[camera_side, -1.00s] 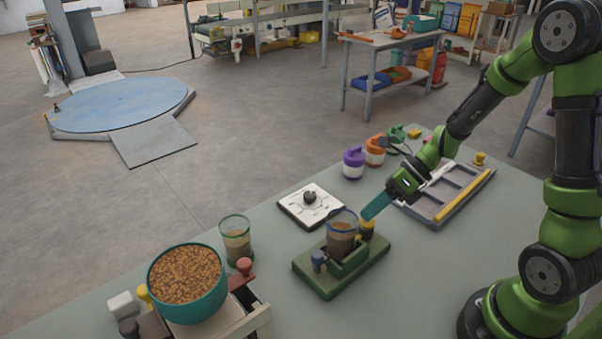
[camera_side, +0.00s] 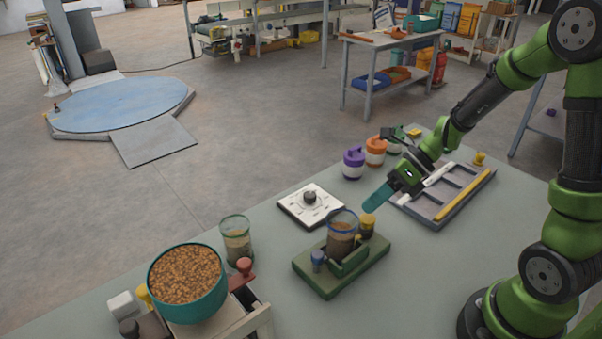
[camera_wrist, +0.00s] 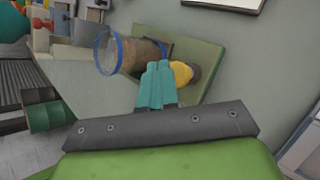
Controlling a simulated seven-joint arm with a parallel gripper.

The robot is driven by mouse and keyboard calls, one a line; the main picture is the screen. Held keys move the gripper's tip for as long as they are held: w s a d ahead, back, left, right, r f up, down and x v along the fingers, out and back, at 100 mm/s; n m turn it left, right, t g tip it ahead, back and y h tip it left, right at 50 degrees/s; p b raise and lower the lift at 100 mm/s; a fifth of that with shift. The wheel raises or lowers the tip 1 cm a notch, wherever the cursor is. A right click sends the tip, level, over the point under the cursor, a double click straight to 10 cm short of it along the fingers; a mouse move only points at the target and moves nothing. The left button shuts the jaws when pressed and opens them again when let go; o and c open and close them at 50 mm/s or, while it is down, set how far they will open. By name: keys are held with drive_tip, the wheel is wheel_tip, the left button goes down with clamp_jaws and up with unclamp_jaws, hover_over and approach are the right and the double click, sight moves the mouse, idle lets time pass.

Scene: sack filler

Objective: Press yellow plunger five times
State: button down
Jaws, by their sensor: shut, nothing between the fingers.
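The yellow plunger (camera_side: 367,224) stands upright on the green base (camera_side: 330,283), to the right of a clear cup (camera_side: 342,237) holding brown contents. The plunger also shows in the wrist view (camera_wrist: 181,74), beside my fingertips. My gripper (camera_side: 367,208) is shut with its teal fingers together and nothing between them. In the side view the fingertips are just above the plunger's top. I cannot tell whether they touch it. A blue knob (camera_side: 318,260) stands on the same base, left of the cup. Another yellow knob (camera_side: 145,296) is at the lower left, beside the teal bowl.
A teal bowl of brown pellets (camera_side: 187,283), a glass (camera_side: 236,240) and a red knob (camera_side: 244,266) stand at the left. A white dial board (camera_side: 311,206) lies behind the cup. A grey tray (camera_side: 430,211) is at the right. Purple (camera_side: 353,163) and orange (camera_side: 375,151) jars stand behind.

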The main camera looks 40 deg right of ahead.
sight(372, 216)
drive_tip(key=shift+r, duration=2.5)
idle(0.7)
wheel_tip(372, 216, up, 4)
drive_tip(key=shift+f, duration=0.1)
drive_tip(key=shift+f, duration=0.1)
drive_tip(key=shift+f, duration=4.35)
drive_tip(key=shift+f, duration=0.4)
